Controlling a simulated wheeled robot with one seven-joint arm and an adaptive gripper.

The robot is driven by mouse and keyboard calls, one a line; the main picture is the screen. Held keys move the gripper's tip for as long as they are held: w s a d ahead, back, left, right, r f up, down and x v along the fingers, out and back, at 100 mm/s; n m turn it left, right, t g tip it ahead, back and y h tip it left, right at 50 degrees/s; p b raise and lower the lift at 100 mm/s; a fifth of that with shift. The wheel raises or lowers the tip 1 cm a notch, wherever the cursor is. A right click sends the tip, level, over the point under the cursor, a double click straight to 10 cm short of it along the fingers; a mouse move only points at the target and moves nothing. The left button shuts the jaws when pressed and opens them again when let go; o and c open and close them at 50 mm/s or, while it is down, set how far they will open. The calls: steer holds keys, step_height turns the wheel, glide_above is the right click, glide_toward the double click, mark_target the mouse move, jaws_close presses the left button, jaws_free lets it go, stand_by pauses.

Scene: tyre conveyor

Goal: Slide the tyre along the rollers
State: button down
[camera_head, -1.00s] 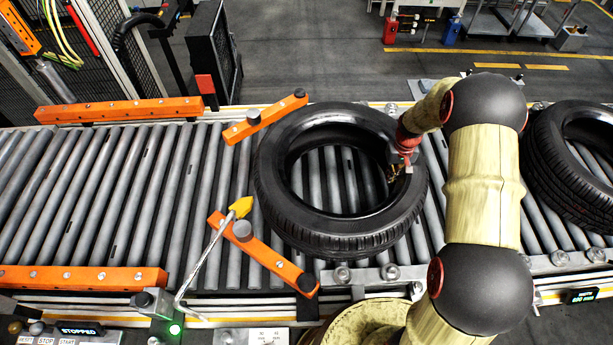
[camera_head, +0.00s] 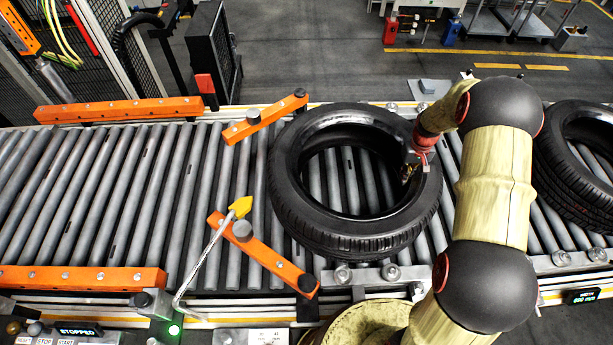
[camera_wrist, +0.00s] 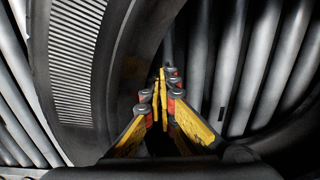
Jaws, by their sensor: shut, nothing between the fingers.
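The black tyre (camera_head: 290,190) lies flat on the grey rollers (camera_head: 140,195), just right of the two orange guide bars. My gripper (camera_head: 408,172) reaches down at the right part of the tyre's ring, at the inner edge of its opening. In the wrist view, the yellow fingers of my gripper (camera_wrist: 163,95) are shut with nothing between them. Whether the fingers touch the tyre is hard to tell.
Orange angled guide bars (camera_head: 265,118) and (camera_head: 262,255) narrow the lane left of the tyre. A yellow-tipped lever (camera_head: 240,207) leans over the near side. A second tyre (camera_head: 580,150) lies at the right. The rollers farther left are clear.

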mark_target(433, 175)
stand_by(0.3)
steer(key=shift+d+b, duration=0.3)
steer(key=shift+d, duration=2.3)
steer(key=shift+d+b, duration=0.3)
steer(key=shift+d, duration=2.1)
steer(key=d+b, duration=0.1)
steer(key=d, duration=0.4)
steer(key=shift+f, duration=0.15)
